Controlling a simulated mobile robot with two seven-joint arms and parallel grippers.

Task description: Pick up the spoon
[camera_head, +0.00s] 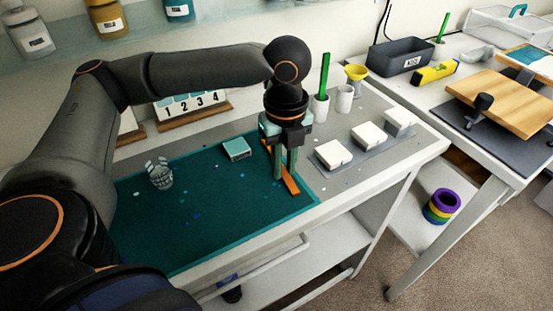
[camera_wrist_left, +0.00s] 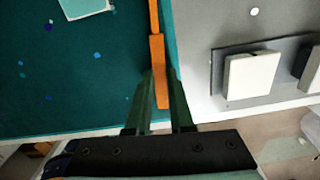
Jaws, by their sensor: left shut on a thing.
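The spoon (camera_head: 291,184) shows as a long, thin orange piece along the right side of the teal mat (camera_head: 225,225). Which end is its bowl I cannot tell. My left gripper (camera_head: 285,177) points straight down over it, fingers shut on it. In the left wrist view the spoon (camera_wrist_left: 157,50) runs between the green fingertips of my left gripper (camera_wrist_left: 160,78), its wider end towards the camera. Whether it lies on the mat or is just clear of it I cannot tell. My right gripper is not in view.
A clear ribbed cup (camera_head: 161,176) and a small teal-and-white box (camera_head: 236,149) stand on the mat. White blocks (camera_head: 333,153) sit on a grey strip to the right. White cups (camera_head: 319,107), one holding a green stick, stand behind. The mat's front is mostly clear.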

